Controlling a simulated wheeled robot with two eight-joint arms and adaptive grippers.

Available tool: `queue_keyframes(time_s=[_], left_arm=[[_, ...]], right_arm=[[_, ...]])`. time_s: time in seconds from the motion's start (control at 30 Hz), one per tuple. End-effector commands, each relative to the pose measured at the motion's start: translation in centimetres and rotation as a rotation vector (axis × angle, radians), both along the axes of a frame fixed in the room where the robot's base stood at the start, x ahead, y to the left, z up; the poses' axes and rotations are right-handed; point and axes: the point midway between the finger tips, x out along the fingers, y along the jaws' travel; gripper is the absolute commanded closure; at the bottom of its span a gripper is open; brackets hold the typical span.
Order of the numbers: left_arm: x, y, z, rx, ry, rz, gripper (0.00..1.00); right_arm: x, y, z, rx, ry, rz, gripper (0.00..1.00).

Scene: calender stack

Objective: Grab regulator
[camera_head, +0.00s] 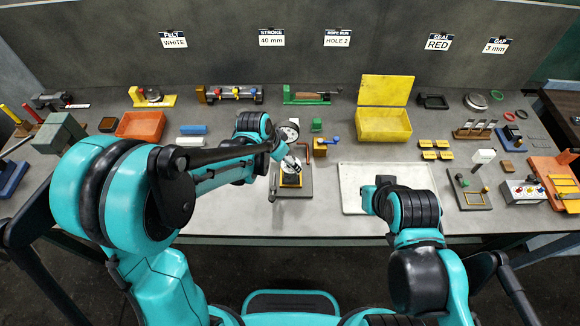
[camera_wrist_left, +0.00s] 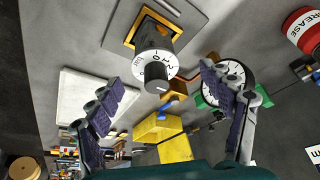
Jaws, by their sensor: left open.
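The regulator (camera_wrist_left: 155,65) looks like a dark cylinder with a white numbered dial cap and a dark knob end. It sits in a yellow square frame on a grey plate, which also shows in the head view (camera_head: 291,180). My left gripper (camera_wrist_left: 165,84) is open, its two dark-padded fingers apart on either side of the regulator's dial end in the wrist view. I see no clear contact. In the head view the left gripper (camera_head: 290,160) is over the regulator and partly hides it. My right gripper (camera_head: 379,190) is over the white tray, its fingers not clear.
A round white gauge (camera_head: 290,132) stands just behind the regulator, close to my left gripper. A white tray (camera_head: 350,172) lies to the right, and a yellow open box (camera_head: 383,124) stands behind it. The table front left of the regulator is mostly clear.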

Motion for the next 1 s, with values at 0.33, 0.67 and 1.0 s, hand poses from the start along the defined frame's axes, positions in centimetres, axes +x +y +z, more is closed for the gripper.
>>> queue_keyframes(time_s=[0.33, 0.67, 1.0], left_arm=[[1.0, -1.4, -3.5, 0.001, 0.005, -0.027, 0.20], [2.0, -3.1, -7.5, 0.000, 0.004, -0.025, 0.20], [2.1, -3.2, -7.8, 0.001, 0.005, -0.024, 0.33]], right_arm=[[0.0, 0.0, -0.8, 0.000, 0.000, 0.000, 1.00], [0.0, 0.0, -2.1, 0.000, 0.000, 0.000, 1.00], [0.0, 0.0, -2.1, 0.000, 0.000, 0.000, 1.00]])
